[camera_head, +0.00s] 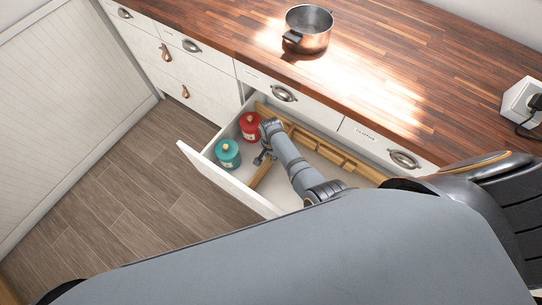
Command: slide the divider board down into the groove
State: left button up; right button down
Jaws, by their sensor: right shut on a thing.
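The open white drawer (212,158) holds a light wooden divider board (260,174), which shows as a short strip running between the drawer's front wall and my gripper. My right gripper (265,156) is shut on the board's upper part, low inside the drawer. My right forearm hides some of the drawer behind it. A wooden rail with notches (335,152) runs along the back of the drawer. I cannot tell whether the board's lower edge sits in a groove. My left gripper is not in view.
A red canister (250,127) and a teal canister (228,154) stand in the drawer, left of my gripper. A copper pot (308,30) stands on the wooden counter (240,28). A white socket box (520,100) is at the right. The drawer's right part looks empty.

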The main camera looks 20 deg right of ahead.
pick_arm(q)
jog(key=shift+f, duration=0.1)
pick_arm(e)
jog(key=c, duration=1.4)
grip_release()
jog(key=shift+f, duration=0.1)
